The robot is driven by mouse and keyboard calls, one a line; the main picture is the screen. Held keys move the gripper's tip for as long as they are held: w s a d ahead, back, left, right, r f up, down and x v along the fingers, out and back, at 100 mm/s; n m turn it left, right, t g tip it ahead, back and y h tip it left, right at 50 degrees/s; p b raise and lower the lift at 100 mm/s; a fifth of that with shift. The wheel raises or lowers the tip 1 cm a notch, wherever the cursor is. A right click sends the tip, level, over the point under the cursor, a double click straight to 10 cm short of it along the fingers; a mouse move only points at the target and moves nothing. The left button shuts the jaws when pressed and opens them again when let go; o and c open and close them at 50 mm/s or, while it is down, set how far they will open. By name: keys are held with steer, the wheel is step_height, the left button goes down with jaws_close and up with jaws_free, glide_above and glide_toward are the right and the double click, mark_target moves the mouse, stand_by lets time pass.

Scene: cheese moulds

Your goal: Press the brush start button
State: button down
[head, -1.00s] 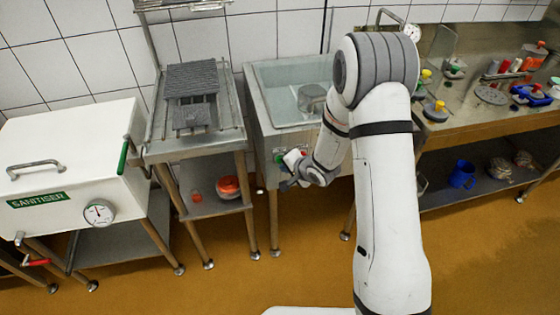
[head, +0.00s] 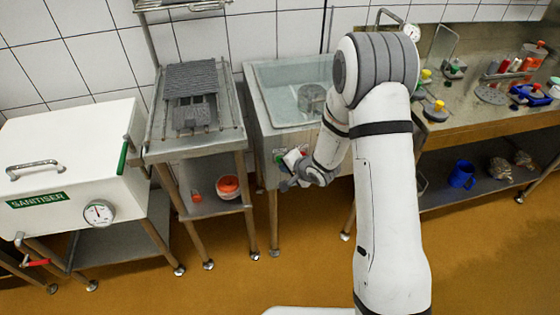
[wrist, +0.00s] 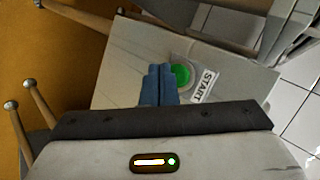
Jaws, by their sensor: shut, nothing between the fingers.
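The brush start button is a round green button (wrist: 181,75) in a grey ring on a pale panel. A white START label (wrist: 204,85) sits beside it. My gripper (wrist: 160,68) shows blue fingers shut together and empty, just left of the button and partly overlapping its ring in the wrist view. I cannot tell whether the fingertips touch the panel.
The steel sink basin (head: 290,75) holds a round metal pot (head: 311,98). To its left are a rack stand (head: 160,155) and the white sanitiser box (head: 65,160). A bench (head: 480,120) with several small items stands at the right. The floor in front is clear.

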stand_by(0.4)
steer(key=shift+w+a+p, duration=0.15)
steer(key=shift+w+p, duration=0.2)
steer(key=shift+w, duration=0.1)
steer(key=shift+w+a+p, duration=0.1)
steer(key=shift+w+p, duration=0.2)
steer(key=shift+w, duration=0.2)
stand_by(0.6)
steer(key=shift+s, duration=0.1)
steer(key=shift+s+d, duration=0.25)
steer(key=shift+s, duration=0.55)
steer(key=s, duration=0.2)
steer(key=s+d+b, duration=0.1)
steer(key=s, duration=0.1)
steer(key=shift+s+d, duration=0.2)
steer(key=shift+s, duration=0.2)
stand_by(0.7)
